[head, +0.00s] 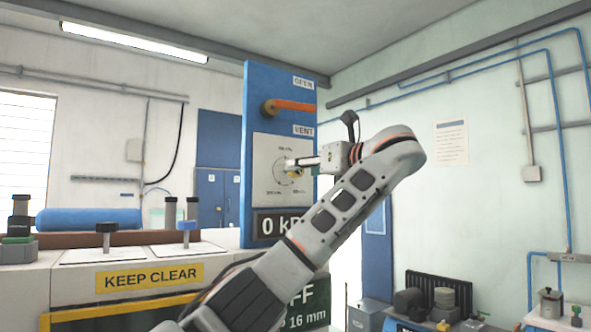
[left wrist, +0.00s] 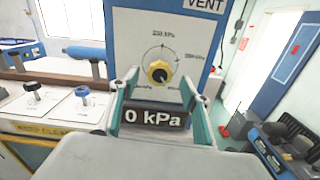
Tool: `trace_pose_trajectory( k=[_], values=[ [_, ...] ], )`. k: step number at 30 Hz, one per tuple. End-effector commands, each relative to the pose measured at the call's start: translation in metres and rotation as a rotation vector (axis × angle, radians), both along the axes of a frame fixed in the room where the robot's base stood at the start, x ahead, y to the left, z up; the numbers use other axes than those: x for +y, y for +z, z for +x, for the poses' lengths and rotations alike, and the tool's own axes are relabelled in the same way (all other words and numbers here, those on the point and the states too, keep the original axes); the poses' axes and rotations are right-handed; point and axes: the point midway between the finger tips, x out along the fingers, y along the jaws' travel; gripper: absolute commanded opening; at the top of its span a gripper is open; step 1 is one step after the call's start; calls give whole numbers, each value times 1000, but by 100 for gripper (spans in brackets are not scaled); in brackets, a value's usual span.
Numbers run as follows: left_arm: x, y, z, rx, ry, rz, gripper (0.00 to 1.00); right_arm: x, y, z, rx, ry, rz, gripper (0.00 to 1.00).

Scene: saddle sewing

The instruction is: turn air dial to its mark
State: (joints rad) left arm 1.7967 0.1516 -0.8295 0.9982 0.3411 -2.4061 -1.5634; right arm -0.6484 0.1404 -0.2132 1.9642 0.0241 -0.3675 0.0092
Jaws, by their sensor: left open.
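The air dial is a yellow knob with a dark centre (left wrist: 158,71) on a white face (left wrist: 158,52) on a blue panel. A curved arc and kPa labels surround it, with 250 kPa at the top. I cannot tell where the knob points. In the head view, the knob (head: 294,174) is partly covered by my gripper. My left gripper (left wrist: 160,84) is open, its two fingers to either side of and below the knob; contact cannot be made out. It also shows in the head view (head: 290,165). The display (left wrist: 155,118) reads 0 kPa. My right gripper is not in view.
Above the dial, an orange lever (head: 292,106) sits between the OPEN and VENT labels. At left is a bench with a KEEP CLEAR sign (head: 149,276), black and blue knobs and a blue roll (head: 88,219). Dark items stand low at the right.

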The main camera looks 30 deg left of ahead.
Motion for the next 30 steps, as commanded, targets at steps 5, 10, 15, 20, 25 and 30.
trace_pose_trajectory(
  k=[5, 10, 15, 20, 25, 30],
  values=[
    [28, 2, 11, 0, 3, 0, 47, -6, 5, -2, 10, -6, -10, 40],
    [44, 1, 18, 0, 1, 0, 47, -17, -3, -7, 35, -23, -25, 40],
    [49, 0, 21, -1, -1, -1, 47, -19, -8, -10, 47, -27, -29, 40],
    [50, -1, 21, -1, -1, -1, 47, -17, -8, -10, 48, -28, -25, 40],
    [49, -1, 21, -1, -1, -1, 15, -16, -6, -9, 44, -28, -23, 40],
    [49, -1, 21, -1, -1, -2, 7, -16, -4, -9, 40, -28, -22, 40]
  ],
)
